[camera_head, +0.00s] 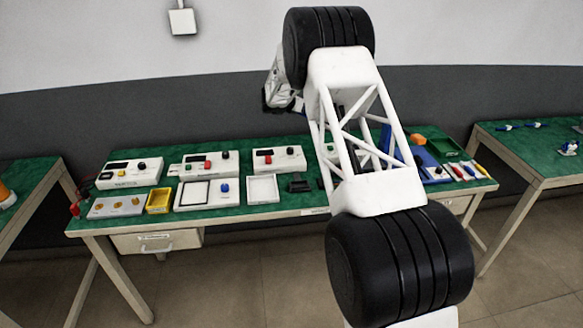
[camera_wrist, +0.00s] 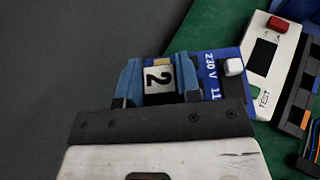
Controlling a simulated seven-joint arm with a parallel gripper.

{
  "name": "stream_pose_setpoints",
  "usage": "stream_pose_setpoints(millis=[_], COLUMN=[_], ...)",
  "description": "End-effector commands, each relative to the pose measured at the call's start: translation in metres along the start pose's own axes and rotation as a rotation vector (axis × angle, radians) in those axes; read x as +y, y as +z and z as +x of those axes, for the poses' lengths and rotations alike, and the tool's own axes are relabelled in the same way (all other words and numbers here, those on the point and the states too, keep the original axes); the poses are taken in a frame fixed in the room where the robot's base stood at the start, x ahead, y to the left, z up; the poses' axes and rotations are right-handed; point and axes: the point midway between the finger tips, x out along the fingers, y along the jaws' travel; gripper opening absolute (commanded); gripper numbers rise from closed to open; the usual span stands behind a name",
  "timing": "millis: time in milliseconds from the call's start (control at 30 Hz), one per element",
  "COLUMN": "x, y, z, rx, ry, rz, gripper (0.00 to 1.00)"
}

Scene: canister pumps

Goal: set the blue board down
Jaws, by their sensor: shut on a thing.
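The blue board (camera_wrist: 209,88) shows in the wrist view with white print on it, "230 V 11" in part, and a white knob at its right. The fingers and wrist plate hide the board's near side. In the head view my own arm covers much of the table's right half, and I cannot make out the held board there.
The green table (camera_head: 290,207) carries several white instrument boxes (camera_head: 208,164), a yellow bin (camera_head: 158,200) and a white tray (camera_head: 262,189). A blue item (camera_head: 425,160) shows behind my arm. In the wrist view a white tester (camera_wrist: 270,52) with a red button lies right of the board.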

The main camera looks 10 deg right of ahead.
Motion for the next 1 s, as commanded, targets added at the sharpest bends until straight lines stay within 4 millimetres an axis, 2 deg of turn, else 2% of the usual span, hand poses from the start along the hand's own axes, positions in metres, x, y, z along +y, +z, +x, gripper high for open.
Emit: stream_pose_setpoints(millis=[700,1000], x=[0.019,0.022], y=[-0.044,-0.056], z=[0.03,0.037], rx=[0.0,0.0], ry=[-0.138,-0.172], rz=[0.057,0.071], gripper=[0.07,0.07])
